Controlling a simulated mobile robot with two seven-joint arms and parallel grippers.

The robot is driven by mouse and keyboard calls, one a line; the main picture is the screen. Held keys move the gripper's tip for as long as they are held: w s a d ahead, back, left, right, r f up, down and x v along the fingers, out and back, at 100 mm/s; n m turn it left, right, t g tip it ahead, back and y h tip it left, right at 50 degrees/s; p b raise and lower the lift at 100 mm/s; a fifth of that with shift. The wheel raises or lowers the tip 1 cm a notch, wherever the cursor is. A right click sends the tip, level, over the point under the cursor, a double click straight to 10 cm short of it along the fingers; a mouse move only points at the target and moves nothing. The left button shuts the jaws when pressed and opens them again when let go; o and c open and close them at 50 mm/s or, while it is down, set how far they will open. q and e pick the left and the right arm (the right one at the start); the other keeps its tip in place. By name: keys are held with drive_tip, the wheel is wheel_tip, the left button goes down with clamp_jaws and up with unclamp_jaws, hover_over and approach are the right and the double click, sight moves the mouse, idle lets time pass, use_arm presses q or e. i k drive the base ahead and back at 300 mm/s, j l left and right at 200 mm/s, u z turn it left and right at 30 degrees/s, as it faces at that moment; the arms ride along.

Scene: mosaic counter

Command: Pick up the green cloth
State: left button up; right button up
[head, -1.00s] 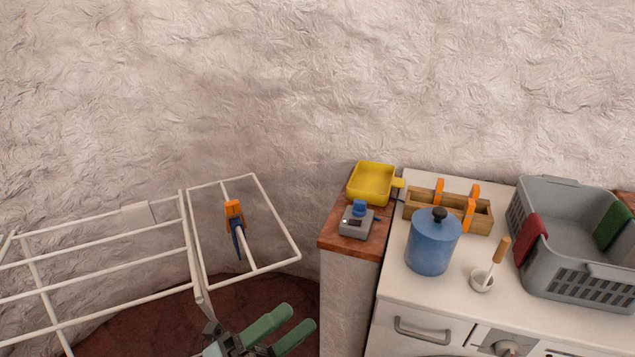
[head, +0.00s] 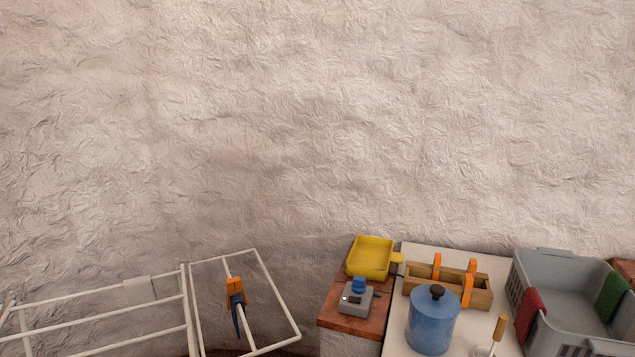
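The green cloth (head: 612,297) hangs over the right wall of the grey basket (head: 528,320) at the right of the head view. A red cloth (head: 529,313) hangs over the basket's left wall. Neither of my grippers shows in this view now, so I cannot see whether they are open or shut.
On the white counter (head: 422,255) stand a blue lidded pot (head: 432,322), a wooden box with orange clips (head: 447,288) and a wooden-handled brush (head: 498,330). A yellow tray (head: 371,257) and a small grey device (head: 356,300) sit on the brown ledge. A white rack (head: 100,350) with an orange clip (head: 235,290) is left.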

sight(614, 286)
drive_tip(key=z, duration=1.65)
drive_tip(key=l+u, duration=0.2)
drive_tip(key=u, duration=0.2)
drive_tip(key=i+l+u, duration=0.1)
drive_tip(key=l+u, duration=0.15)
drive_tip(key=u, duration=0.15)
drive_tip(key=l+u, duration=0.25)
drive_tip(key=u, duration=0.15)
drive_tip(key=i, duration=0.2)
